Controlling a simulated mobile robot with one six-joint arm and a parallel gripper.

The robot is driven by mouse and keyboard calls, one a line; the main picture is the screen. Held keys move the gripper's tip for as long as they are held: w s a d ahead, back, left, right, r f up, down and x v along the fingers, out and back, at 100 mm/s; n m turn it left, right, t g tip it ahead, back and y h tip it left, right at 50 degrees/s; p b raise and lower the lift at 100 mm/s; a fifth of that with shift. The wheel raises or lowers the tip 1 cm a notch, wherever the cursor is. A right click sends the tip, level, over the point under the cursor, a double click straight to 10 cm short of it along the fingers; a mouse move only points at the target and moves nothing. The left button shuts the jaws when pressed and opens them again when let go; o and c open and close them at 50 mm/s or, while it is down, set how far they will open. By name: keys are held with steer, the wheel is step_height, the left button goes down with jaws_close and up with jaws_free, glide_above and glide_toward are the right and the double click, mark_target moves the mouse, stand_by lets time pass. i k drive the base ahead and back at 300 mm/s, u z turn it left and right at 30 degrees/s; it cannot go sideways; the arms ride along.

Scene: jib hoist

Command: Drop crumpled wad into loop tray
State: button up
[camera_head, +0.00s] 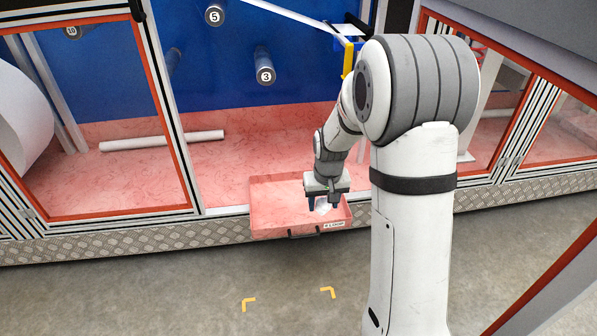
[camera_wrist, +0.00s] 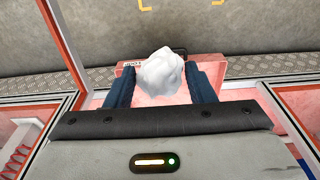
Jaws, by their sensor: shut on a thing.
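The crumpled white wad (camera_wrist: 161,74) is between the two dark blue fingers of my gripper (camera_wrist: 163,88) in the wrist view. In the head view my gripper (camera_head: 326,198) points down over the right part of the red loop tray, and the wad (camera_head: 323,206) shows partly below the fingers. The loop tray (camera_head: 275,222) is a shallow red box with a black handle and a white label at its front. In the wrist view the tray (camera_wrist: 240,95) lies behind and below the wad. The exact gap between wad and tray floor is hard to tell.
The tray juts out at the machine's open bay, above a diamond-plate sill (camera_head: 120,245). A white roller (camera_head: 160,141) lies on the red bay floor. Numbered pegs (camera_head: 264,68) stick out of the blue back wall. Red-edged frames flank the opening. Yellow corner marks (camera_head: 249,303) lie on the clear floor.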

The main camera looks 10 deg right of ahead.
mark_target(303, 206)
steer(key=z, duration=0.05)
steer(key=i, duration=1)
steer(key=u, duration=0.05)
